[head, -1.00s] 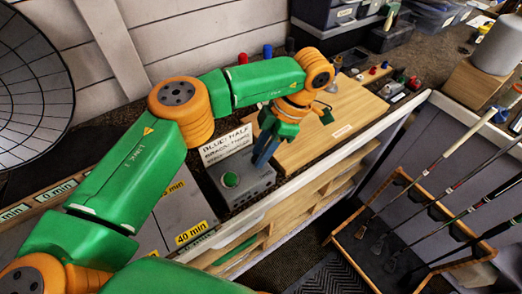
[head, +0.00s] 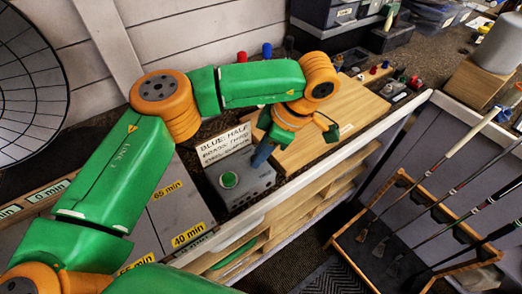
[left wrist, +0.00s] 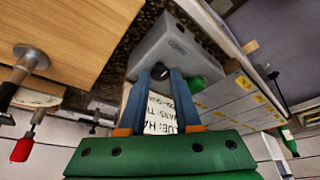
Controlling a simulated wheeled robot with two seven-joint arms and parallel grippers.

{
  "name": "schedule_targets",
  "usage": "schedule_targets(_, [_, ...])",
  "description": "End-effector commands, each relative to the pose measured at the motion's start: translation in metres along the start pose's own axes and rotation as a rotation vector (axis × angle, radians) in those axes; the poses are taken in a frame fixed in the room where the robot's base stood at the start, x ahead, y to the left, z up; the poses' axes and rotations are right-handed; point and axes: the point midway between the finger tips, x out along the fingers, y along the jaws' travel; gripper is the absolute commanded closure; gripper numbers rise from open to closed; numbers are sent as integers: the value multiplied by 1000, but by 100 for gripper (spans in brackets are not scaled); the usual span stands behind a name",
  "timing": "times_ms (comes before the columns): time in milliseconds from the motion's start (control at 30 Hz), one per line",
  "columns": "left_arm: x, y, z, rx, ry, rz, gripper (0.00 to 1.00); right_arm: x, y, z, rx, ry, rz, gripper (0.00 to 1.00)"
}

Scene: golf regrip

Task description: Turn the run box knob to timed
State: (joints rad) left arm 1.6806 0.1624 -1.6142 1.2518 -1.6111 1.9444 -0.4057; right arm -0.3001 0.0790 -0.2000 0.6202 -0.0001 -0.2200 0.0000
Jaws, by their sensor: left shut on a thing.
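The run box (head: 232,200) is a grey box on the bench with a round green button (head: 229,180) on top. It also shows in the left wrist view (left wrist: 165,38), with the green button (left wrist: 192,84) to the right of my fingers. My left gripper (head: 262,157) reaches down onto the far right part of the box's top. In the left wrist view its two blue fingers (left wrist: 160,74) are shut on a small dark knob (left wrist: 160,71), mostly hidden between the tips. The knob's setting and labels cannot be read. My right gripper is in neither view.
A lettered white card (head: 226,145) stands right behind the box. A wooden board (head: 320,135) lies to its right. Grey panels with yellow minute labels (head: 188,235) are to the left. A golf club rack (head: 400,235) stands on the floor at right.

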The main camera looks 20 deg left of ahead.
Motion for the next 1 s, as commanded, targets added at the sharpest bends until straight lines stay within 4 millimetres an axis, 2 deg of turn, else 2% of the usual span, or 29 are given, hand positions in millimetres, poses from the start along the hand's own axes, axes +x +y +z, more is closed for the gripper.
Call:
schedule_targets(200, [0, 0, 0, 0, 0, 1, 100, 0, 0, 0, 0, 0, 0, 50])
schedule_targets(233, [0, 0, 0, 0, 0, 1, 63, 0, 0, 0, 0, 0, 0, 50])
schedule_targets(267, [0, 0, 0, 0, 0, 1, 57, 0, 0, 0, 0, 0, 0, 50])
schedule_targets(567, [-2, 0, 0, -1, 0, 1, 57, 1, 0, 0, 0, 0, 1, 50])
schedule_targets(700, [-23, 0, 2, -3, -1, 5, 57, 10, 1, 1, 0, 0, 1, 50])
schedule_targets(833, [-56, 1, -1, -4, 1, 5, 57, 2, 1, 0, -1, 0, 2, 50])
schedule_targets(1000, [-72, 0, -1, -2, 0, 2, 57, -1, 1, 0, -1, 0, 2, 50])
